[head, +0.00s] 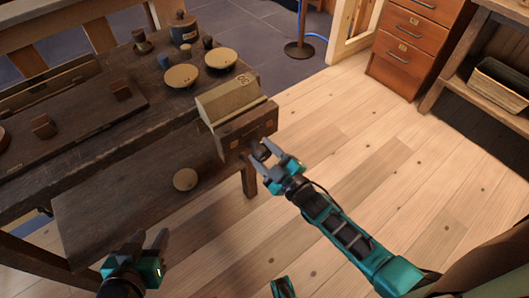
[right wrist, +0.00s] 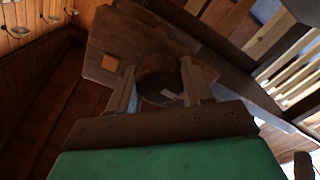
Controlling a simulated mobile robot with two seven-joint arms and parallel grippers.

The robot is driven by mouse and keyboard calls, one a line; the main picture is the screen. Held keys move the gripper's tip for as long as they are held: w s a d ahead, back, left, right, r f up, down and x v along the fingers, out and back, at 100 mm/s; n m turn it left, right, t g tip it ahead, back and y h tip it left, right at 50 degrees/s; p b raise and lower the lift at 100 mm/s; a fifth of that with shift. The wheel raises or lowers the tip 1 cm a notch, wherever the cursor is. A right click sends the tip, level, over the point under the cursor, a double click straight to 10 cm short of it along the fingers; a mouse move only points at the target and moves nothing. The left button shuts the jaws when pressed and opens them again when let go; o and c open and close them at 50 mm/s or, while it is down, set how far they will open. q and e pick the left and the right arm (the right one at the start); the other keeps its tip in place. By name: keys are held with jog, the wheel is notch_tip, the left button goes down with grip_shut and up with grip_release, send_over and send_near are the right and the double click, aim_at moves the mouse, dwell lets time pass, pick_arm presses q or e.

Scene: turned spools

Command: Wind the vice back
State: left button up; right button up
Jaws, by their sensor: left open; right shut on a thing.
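The vice (head: 246,132) is a dark wooden jaw at the right end of the workbench. A pale wooden block (head: 228,100) with a mark on it sits right behind the jaw; I cannot tell whether it is clamped. A dark round screw end (head: 259,152) sticks out of the jaw's outer face. My right gripper (head: 267,157) is shut on this screw end. In the right wrist view the two fingers sit on either side of the round screw end (right wrist: 158,74), against the jaw face. My left gripper (head: 151,247) is open and empty near the bench's front edge.
The workbench (head: 105,205) carries pale round discs (head: 221,58), a dark canister (head: 183,27), small dark blocks (head: 43,127) and a raised board at the left. A drawer cabinet (head: 411,45) and a shelf with a basket (head: 500,85) stand at the right. The wooden floor between is clear.

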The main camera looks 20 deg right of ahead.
pick_arm(q)
jog(key=shift+w, duration=0.1)
pick_arm(e)
jog(key=shift+f, duration=0.1)
jog(key=o, duration=1)
jog(key=shift+w, duration=0.1)
pick_arm(q)
jog(key=shift+w+a+r, duration=0.1)
jog(key=shift+w, duration=0.1)
pick_arm(e)
jog(key=shift+o, duration=0.2)
pick_arm(q)
jog(key=shift+s+a+p, duration=0.35)
jog(key=shift+s+p, duration=0.05)
jog(key=shift+p, duration=0.45)
pick_arm(e)
jog(key=v, duration=1.3)
pick_arm(q)
jog(key=shift+w+r, duration=0.1)
jog(key=shift+r, duration=0.05)
jog(key=shift+r, duration=0.1)
